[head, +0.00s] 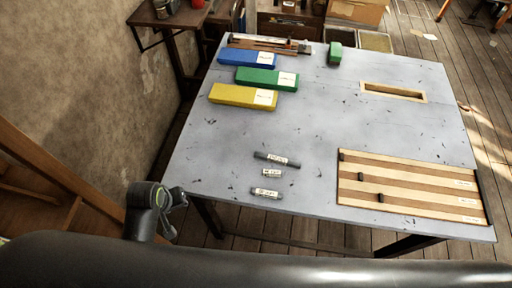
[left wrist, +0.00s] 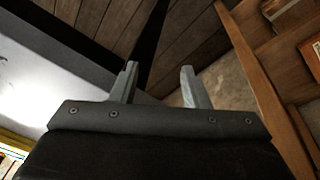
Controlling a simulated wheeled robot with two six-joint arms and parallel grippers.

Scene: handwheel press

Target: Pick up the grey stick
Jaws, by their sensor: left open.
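Three short grey sticks with white labels lie near the table's front left: a longer dark one (head: 261,154), a small one (head: 272,173) below it, and one nearest the front edge (head: 258,191). The label writing is too small to read surely. My left gripper (head: 178,197) is off the table's left front corner, apart from the sticks. In the left wrist view the gripper (left wrist: 158,70) is open, with nothing between its fingers. My right gripper does not show.
The grey table (head: 320,125) has a clear middle. Blue (head: 240,57), green (head: 260,77) and yellow (head: 230,95) blocks lie at its left. A striped wooden board (head: 410,187) lies front right. A wooden frame (head: 394,92) and a small green block (head: 335,53) are farther back.

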